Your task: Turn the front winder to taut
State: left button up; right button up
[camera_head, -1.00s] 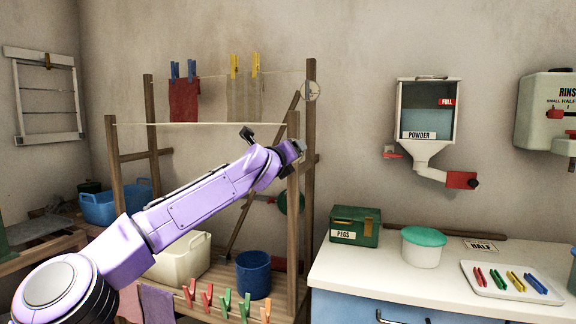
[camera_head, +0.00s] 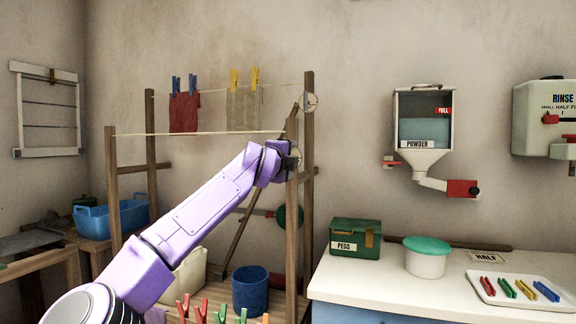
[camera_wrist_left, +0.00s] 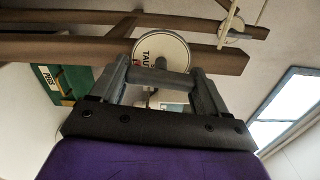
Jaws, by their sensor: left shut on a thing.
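The front winder is a pale round disc on the front right post of the drying rack. In the left wrist view, the front winder (camera_wrist_left: 173,47) shows part of the word TAUT, with the rest hidden by my fingers. My left gripper (camera_wrist_left: 160,80) is shut on a grey bar-like handle in front of that disc. In the head view, my left gripper (camera_head: 291,156) is at the front right post, and the front winder's rim (camera_head: 296,150) mostly hides behind it. The front line (camera_head: 200,134) runs across to that post. My right gripper is not in view.
The back winder (camera_head: 311,102) is on the rear right post, where a second line carries a red cloth (camera_head: 184,112) and a beige cloth (camera_head: 243,108). A counter (camera_head: 380,278) with a green pegs box (camera_head: 355,233) stands to the right.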

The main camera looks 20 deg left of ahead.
pick_arm(q)
jog(key=shift+n, duration=0.6)
jog(key=o, duration=1)
jog(key=shift+c, duration=0.2)
jog(key=shift+b, duration=0.3)
jog(key=s+b, duration=0.6)
jog(key=s, duration=0.4)
jog(key=shift+s+a, duration=0.2)
jog(key=shift+s, duration=0.1)
